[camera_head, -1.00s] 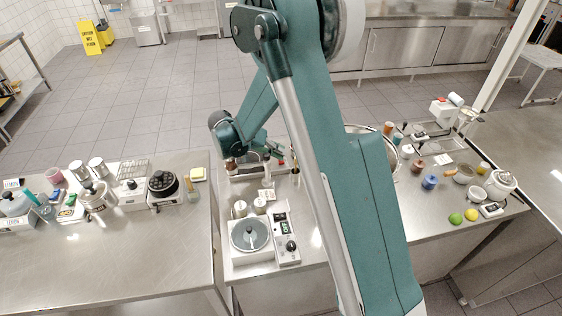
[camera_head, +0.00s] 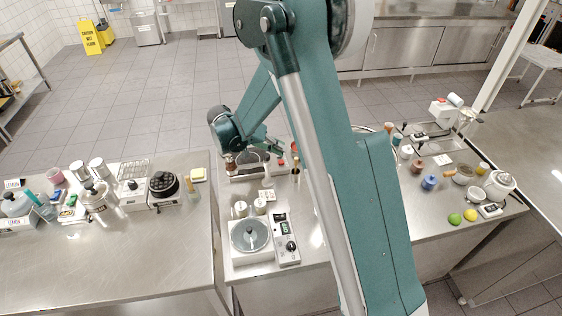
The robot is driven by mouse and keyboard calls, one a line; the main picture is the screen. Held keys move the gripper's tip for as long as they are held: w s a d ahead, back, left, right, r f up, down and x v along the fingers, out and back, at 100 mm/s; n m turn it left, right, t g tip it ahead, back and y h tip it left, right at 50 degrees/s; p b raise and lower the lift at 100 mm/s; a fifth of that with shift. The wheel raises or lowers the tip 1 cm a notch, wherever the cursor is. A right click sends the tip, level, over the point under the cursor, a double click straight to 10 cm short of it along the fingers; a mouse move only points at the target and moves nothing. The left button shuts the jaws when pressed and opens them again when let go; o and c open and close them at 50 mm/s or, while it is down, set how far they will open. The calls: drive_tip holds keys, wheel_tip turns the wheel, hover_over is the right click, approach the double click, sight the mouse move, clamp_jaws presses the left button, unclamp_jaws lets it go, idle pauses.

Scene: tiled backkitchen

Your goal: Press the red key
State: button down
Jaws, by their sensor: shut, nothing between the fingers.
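My gripper (camera_head: 273,148) is over the back of the middle steel table, low above a long pale unit (camera_head: 246,178). Its dark fingers look closed and hold nothing. A small red spot (camera_head: 281,162) shows just below and right of the fingertips, at the unit's right end. It may be the red key, but it is too small to tell. I cannot tell whether the fingers touch anything. Another red part (camera_head: 441,100) sits on top of a white device at the back of the right table, far from my gripper.
A white scale-like device with a round grey dish (camera_head: 251,237) and a control panel (camera_head: 287,240) stand at the front of the middle table. Small white jars (camera_head: 240,209) stand behind them. A hotplate (camera_head: 163,184) is on the left table. My arm hides part of the right table.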

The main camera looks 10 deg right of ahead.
drive_tip(key=shift+r+p, duration=0.75)
drive_tip(key=shift+r, duration=1.65)
